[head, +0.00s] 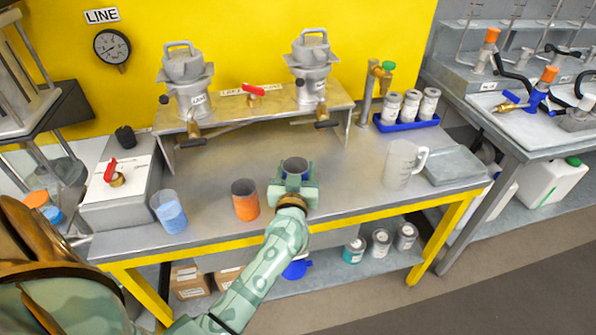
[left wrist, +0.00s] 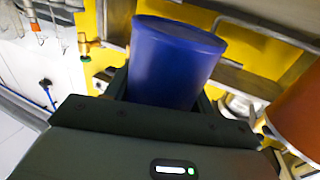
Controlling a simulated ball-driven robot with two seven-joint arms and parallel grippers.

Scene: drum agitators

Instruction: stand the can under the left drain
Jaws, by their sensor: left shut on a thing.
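My left gripper (head: 294,186) is shut on a blue can (left wrist: 176,60), near the front middle of the bench. In the head view the can (head: 294,166) is upright with its open top showing; the gripper hides most of its side. The left drain (head: 194,134) is a brass valve under the left drum agitator (head: 187,85), behind and to the left of the can. The right drain (head: 322,117) is under the right agitator (head: 312,62). I cannot tell if the can touches the bench. My right gripper is not in view.
An orange can (head: 245,202) stands close left of my gripper, and a beaker of blue liquid (head: 169,214) farther left. A clear jug (head: 402,166) and a grey tray (head: 455,165) are to the right. The bench (head: 222,165) below the left drain is clear.

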